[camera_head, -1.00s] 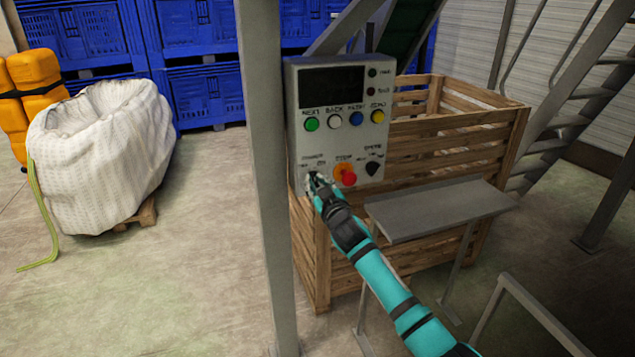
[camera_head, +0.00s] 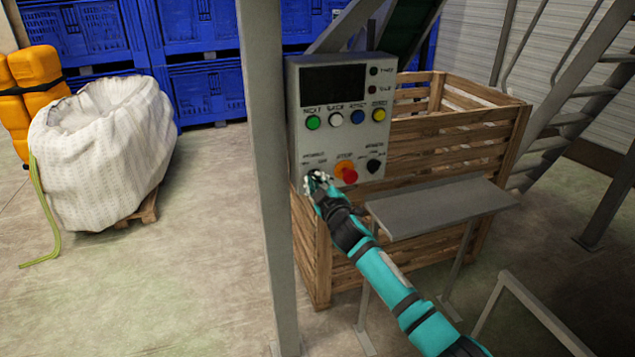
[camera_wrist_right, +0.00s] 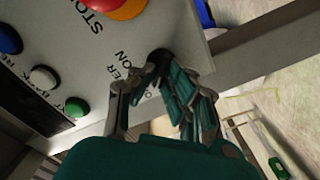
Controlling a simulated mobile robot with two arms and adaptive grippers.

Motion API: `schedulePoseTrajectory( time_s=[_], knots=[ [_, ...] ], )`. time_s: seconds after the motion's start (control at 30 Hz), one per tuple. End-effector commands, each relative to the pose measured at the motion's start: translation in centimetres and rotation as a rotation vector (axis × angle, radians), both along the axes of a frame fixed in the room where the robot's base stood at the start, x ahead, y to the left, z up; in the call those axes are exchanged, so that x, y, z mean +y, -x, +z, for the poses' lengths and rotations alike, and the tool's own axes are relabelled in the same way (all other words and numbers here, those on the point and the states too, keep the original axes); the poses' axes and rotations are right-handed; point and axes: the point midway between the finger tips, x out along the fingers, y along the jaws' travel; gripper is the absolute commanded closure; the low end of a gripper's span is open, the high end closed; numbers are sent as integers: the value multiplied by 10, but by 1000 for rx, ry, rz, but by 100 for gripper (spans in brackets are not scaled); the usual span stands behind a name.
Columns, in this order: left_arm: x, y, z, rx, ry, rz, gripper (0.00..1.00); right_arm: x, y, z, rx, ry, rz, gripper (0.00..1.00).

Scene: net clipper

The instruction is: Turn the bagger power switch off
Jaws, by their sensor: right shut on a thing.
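The grey control panel (camera_head: 323,140) of the bagger is fixed beside a metal post. My right gripper (camera_head: 317,178) is at its lower left corner, under the power lettering, and covers the switch there in the head view. In the right wrist view, the dark knob of the power switch (camera_wrist_right: 160,56) shows next to the word "ON". My right gripper (camera_wrist_right: 150,82) is shut on this knob, with fingers on both sides of it. The knob's exact angle is hard to tell. My left gripper is not in view.
The red stop button (camera_head: 349,175) is just right of my gripper, with a dark selector knob (camera_head: 374,166) farther right. A grey shelf (camera_head: 440,208) and a wooden crate (camera_head: 450,150) stand close to my arm. A white bulk bag (camera_head: 100,150) stands left.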

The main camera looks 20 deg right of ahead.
Motion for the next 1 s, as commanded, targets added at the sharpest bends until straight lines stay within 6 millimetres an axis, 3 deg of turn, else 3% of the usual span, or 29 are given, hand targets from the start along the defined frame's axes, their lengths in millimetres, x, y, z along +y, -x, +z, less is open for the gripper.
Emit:
schedulePoseTrajectory(
  time_s=[0.23, 0.27, 0.43, 0.77, 1.0],
  knots=[
    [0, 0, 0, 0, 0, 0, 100, 0, 0, -1, 2, 4, -1, 100],
    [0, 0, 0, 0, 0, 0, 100, 0, 0, -1, 2, 4, -1, 86],
    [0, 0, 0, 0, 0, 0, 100, 0, 0, -1, 1, 3, 0, 66],
    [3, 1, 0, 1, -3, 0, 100, 0, 4, -1, 0, 1, 0, 66],
    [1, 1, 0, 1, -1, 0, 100, -1, 39, -2, 1, 4, 1, 66]
  ],
)
